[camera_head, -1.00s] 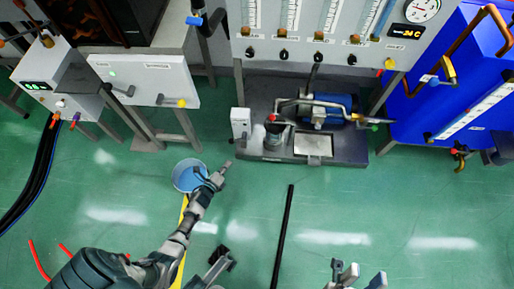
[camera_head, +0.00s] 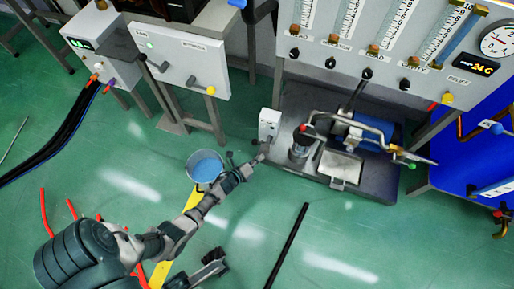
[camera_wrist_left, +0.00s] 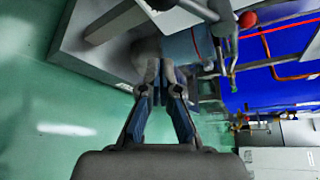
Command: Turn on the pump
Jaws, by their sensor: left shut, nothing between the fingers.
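The pump (camera_head: 374,132) has a blue motor and metal pipes on a dark base plate (camera_head: 378,187) below the gauge panel. A small white switch box (camera_head: 270,124) stands at the left end of that base. My left gripper (camera_head: 262,157) is shut and empty, just below and in front of the switch box; I cannot tell whether it touches it. In the left wrist view my closed fingers (camera_wrist_left: 167,66) point toward the equipment, and they hide what lies straight ahead.
A bucket of blue liquid (camera_head: 205,167) stands on the floor beside my left forearm. A white control box (camera_head: 180,60) is at the upper left. A panel with tube gauges (camera_head: 400,55) stands above the pump. A black rod (camera_head: 288,245) lies on open green floor.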

